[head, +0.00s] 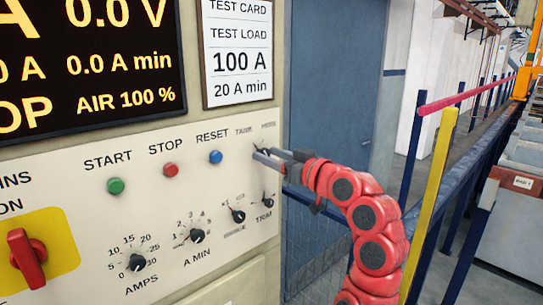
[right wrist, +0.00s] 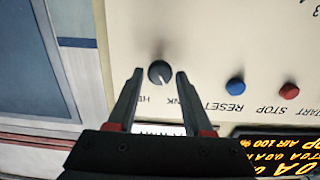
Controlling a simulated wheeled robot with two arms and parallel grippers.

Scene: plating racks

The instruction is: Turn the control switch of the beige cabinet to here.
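The control switch is a small dark round knob (right wrist: 159,73) on the pale front panel of the beige cabinet (head: 60,160). It sits near two partly covered labels, one ending in "NK" and one starting with "H". Its pale pointer mark is small and seems to lean to the "NK" side. My right gripper (head: 266,156) is at the panel's upper right, hiding most of the knob in the head view. In the right wrist view its open fingers (right wrist: 160,76) stand on either side of the knob, with a narrow gap each side. My left gripper is not in view.
Green START (head: 115,186), red STOP (head: 171,170) and blue RESET (head: 215,157) buttons lie left of the knob. Smaller dials (head: 197,236) and a red rotary switch (head: 27,256) are lower. A yellow post (head: 435,180) and blue railing stand to the right.

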